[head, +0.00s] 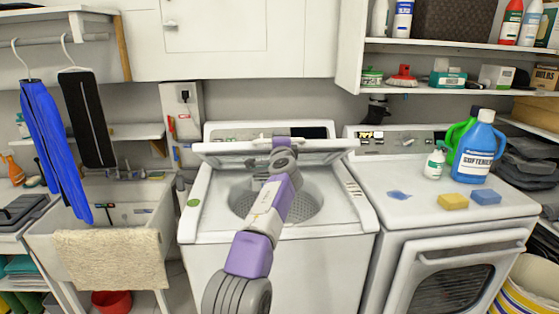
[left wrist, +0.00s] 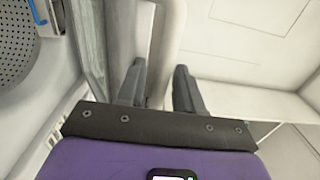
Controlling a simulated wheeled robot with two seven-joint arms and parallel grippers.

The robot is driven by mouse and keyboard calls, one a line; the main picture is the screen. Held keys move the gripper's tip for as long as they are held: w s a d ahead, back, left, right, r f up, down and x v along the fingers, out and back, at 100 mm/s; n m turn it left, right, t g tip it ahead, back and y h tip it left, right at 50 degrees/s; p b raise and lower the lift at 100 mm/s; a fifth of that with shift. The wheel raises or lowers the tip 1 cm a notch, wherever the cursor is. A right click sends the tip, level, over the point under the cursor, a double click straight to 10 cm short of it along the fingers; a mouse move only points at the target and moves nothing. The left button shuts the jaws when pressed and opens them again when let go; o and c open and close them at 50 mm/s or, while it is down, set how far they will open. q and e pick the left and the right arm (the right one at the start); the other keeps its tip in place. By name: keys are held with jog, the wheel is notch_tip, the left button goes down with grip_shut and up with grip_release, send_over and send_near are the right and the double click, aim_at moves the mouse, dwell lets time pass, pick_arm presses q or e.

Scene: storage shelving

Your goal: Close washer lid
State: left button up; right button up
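The white top-loading washer (head: 200,225) stands in the middle of the head view. Its lid (head: 225,149) is partly raised and tilted, seen nearly edge-on, with the perforated drum (head: 310,205) showing below. My left arm reaches up from the bottom centre across the opening to the lid. The purple hand of my left gripper (head: 281,142) is at the middle of the lid; its fingertips are hidden there. In the left wrist view the left gripper (left wrist: 157,88) has its dark fingers apart, with a pale edge running between them. I cannot tell whether they touch it. My right gripper is not in view.
A dryer (head: 440,235) stands to the right, with a blue softener bottle (head: 477,147), a white bottle (head: 434,163) and sponges (head: 453,201) on top. A sink (head: 145,190) with a draped towel (head: 112,260) is on the left. Cabinets (head: 235,40) hang above.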

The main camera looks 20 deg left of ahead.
pick_arm(q)
jog(key=s+d+f+b, duration=0.2)
jog(key=s+d+f, duration=0.1)
jog(key=s+f, duration=0.2)
dwell(0.8)
jog(key=shift+c, duration=0.2)
